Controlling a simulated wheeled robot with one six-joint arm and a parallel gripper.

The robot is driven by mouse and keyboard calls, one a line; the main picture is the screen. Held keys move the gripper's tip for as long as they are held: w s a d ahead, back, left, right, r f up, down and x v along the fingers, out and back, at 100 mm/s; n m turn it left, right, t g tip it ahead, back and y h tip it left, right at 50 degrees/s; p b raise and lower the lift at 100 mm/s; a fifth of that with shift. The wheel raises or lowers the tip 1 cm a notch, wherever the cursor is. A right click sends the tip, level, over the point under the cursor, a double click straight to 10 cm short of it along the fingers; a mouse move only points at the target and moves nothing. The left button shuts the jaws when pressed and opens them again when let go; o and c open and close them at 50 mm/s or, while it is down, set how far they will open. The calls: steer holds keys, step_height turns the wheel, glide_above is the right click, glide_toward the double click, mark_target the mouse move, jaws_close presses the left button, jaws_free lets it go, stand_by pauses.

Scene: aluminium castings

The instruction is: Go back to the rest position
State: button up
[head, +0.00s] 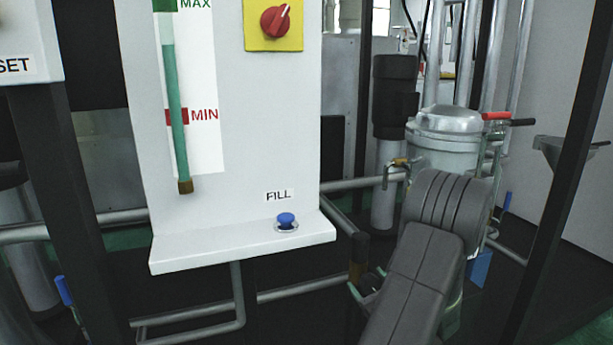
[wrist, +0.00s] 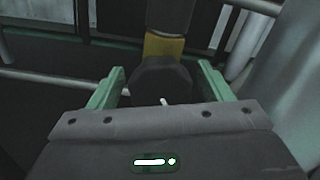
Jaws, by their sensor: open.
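My gripper (wrist: 162,85) shows in the wrist view with its two green fingers spread apart. Nothing is held between them. The rest of the gripper is hidden behind my arm.
A white panel (head: 270,110) carries a level gauge (head: 174,110), a red knob (head: 275,20) and a blue FILL button (head: 286,220) on its ledge. A metal vessel (head: 445,135) with pipes stands behind my arm. A dark post (head: 562,200) rises at the right. Grey pipes (head: 300,290) run low below the panel.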

steer(key=p+v, duration=0.1)
steer(key=v, duration=0.4)
steer(key=shift+s+d, duration=0.1)
steer(key=shift+s, duration=0.2)
